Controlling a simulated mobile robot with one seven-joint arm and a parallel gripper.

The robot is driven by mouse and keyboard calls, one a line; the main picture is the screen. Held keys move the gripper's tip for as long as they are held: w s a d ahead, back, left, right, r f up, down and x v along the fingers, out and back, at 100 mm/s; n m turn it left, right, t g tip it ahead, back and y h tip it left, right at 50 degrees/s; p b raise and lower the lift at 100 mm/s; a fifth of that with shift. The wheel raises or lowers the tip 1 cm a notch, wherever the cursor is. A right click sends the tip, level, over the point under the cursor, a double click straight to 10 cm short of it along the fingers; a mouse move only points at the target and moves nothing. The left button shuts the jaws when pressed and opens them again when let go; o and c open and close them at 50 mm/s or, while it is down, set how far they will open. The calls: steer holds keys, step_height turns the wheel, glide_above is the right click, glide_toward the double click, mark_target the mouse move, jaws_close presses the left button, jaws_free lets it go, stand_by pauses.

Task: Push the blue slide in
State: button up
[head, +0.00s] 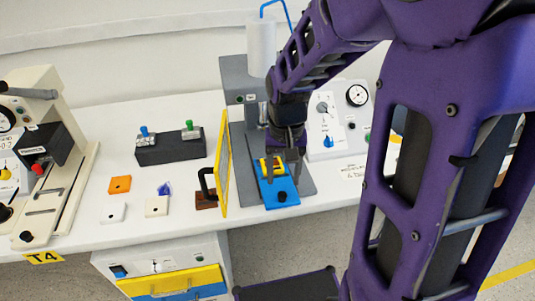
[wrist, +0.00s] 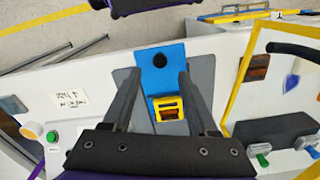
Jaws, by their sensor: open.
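The blue slide (head: 281,193) is a flat blue plate with a round black knob (head: 281,197) near its front end. It sticks out toward the front of the grey machine base (head: 308,186). A yellow piece (head: 268,166) sits on the slide's rear part. In the wrist view the blue slide (wrist: 163,78) lies between and beyond my fingers, with the yellow piece (wrist: 167,108) nearer. My gripper (head: 286,172) is open above the slide, pointing down, its two fingers on either side of the yellow piece in the wrist view. I cannot tell whether they touch it.
A yellow-framed guard door (head: 224,165) with a black handle stands open just left of the slide. A dark block with blue and green toggles (head: 170,147) is further left. Small orange and white blocks lie on the table. A dial panel (head: 340,118) stands at right.

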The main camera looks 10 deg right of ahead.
mark_target(282, 194)
step_height(282, 194, down, 6)
steer(key=shift+r+b, duration=0.15)
steer(key=shift+b, duration=0.3)
jaws_close()
stand_by(1.2)
